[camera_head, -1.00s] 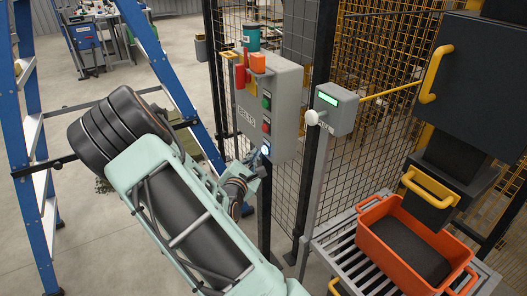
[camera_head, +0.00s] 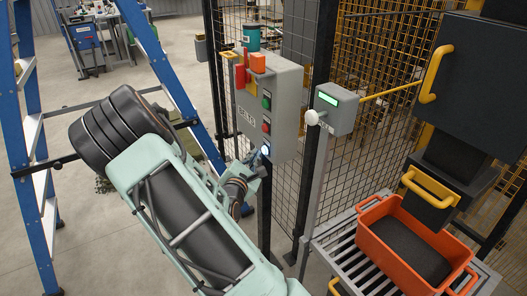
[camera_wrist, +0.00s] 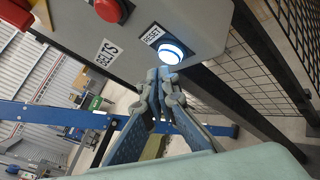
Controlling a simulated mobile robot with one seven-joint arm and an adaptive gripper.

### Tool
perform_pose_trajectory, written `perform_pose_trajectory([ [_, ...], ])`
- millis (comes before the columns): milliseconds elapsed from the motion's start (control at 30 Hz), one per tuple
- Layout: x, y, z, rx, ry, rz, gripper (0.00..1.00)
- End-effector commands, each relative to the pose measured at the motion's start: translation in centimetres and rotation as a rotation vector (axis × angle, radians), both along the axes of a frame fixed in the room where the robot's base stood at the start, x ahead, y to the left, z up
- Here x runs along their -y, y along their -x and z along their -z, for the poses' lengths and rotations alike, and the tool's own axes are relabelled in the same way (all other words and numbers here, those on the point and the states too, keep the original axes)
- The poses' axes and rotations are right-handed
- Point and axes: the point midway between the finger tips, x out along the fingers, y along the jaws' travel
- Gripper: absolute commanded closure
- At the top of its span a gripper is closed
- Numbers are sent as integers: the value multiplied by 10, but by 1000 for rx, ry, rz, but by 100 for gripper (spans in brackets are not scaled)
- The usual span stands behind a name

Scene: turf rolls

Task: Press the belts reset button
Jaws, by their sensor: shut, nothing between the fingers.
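The reset button (camera_wrist: 172,52) glows white-blue in a dark ring under a RESET label at the lower corner of the grey belts control box (camera_wrist: 205,25). In the head view the lit button (camera_head: 265,150) is at the bottom of the box (camera_head: 285,97). My gripper (camera_wrist: 163,76) is shut and empty, its fingertips close to the button in the wrist view. I cannot tell whether they touch it. In the head view my gripper (camera_head: 254,160) is just left of the button, partly hidden by my wrist.
A red button (camera_wrist: 112,8) and a BELTS label (camera_wrist: 108,53) are on the same box. A mesh fence (camera_head: 348,170) stands behind. A blue ladder (camera_head: 165,75) is near my arm at left. A grey post box (camera_head: 336,108) and orange crate (camera_head: 372,222) are at right.

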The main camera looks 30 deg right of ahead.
Motion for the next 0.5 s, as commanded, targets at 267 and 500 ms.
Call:
perform_pose_trajectory([
  [267,7,0,0,0,0,0,100],
  [500,7,0,0,0,0,0,100],
])
